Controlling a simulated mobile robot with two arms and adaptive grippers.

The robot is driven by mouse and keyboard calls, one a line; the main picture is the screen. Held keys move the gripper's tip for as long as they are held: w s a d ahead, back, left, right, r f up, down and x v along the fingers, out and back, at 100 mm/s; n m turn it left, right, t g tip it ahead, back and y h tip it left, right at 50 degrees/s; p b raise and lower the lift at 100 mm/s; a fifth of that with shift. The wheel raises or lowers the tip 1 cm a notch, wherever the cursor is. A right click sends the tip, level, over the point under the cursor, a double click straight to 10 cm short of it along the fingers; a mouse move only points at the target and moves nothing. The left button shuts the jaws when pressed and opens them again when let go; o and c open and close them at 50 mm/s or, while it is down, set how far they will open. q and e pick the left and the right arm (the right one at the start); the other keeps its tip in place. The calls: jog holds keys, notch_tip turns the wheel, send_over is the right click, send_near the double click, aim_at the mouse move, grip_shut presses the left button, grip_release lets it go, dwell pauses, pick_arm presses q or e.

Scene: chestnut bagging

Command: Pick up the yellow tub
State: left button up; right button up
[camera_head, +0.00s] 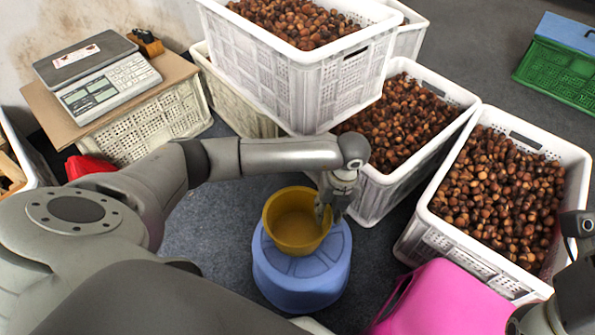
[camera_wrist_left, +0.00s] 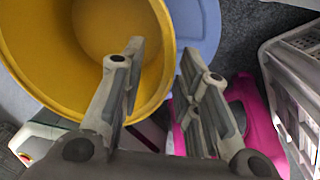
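The yellow tub (camera_head: 283,235) stands upright and empty on a round blue stool (camera_head: 290,284). My left gripper (camera_head: 330,210) is at the tub's right rim. In the left wrist view the tub (camera_wrist_left: 40,50) fills the upper left. There the left gripper (camera_wrist_left: 160,55) has its fingers apart. One finger is over the tub's inside and the other is outside the rim, with the rim between them. I cannot tell whether either finger touches the wall. Only part of my right arm shows at the lower right of the head view; its fingers are not visible.
White crates of chestnuts (camera_head: 432,220) stand right of and behind the stool, close to my left gripper. A pink object (camera_head: 445,300) is at the front right. A scale (camera_head: 97,72) rests on a board-topped crate at the left. A green crate (camera_head: 560,75) is far right.

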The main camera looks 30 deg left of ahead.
aim_at(325, 219)
pick_arm(q)
jog(key=f+b, duration=0.1)
jog(key=f, duration=0.1)
jog(key=f+b, duration=0.1)
jog(key=f, duration=0.1)
jog(key=shift+s+a+f, duration=0.2)
jog(key=shift+f, duration=0.1)
grip_shut()
